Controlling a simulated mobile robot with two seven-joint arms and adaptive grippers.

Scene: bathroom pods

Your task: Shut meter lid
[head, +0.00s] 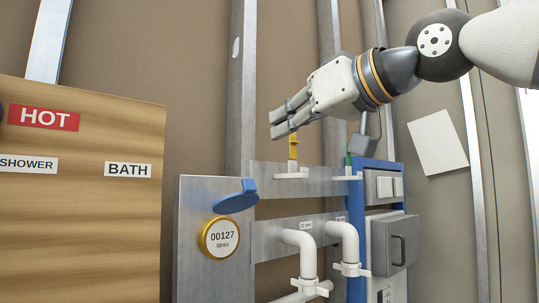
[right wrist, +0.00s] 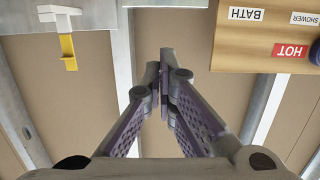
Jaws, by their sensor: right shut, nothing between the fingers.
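The water meter (head: 219,238) is a round dial with a brass rim reading 00127 litres, on a grey metal panel (head: 195,278). Its blue lid (head: 236,197) stands open above the dial, tilted up to the right, with the dial face uncovered. My right gripper (head: 277,124) is shut and empty, above and to the right of the lid and apart from it. In the right wrist view its fingers (right wrist: 166,62) meet together with nothing between them. The meter and lid do not show in the right wrist view. My left gripper is not in view.
A yellow-handled valve (head: 293,147) is just below the right gripper. White pipes (head: 305,250) and a blue-framed unit with grey boxes (head: 392,240) stand to the right. A wooden panel (head: 80,215) with HOT, SHOWER and BATH labels is at left.

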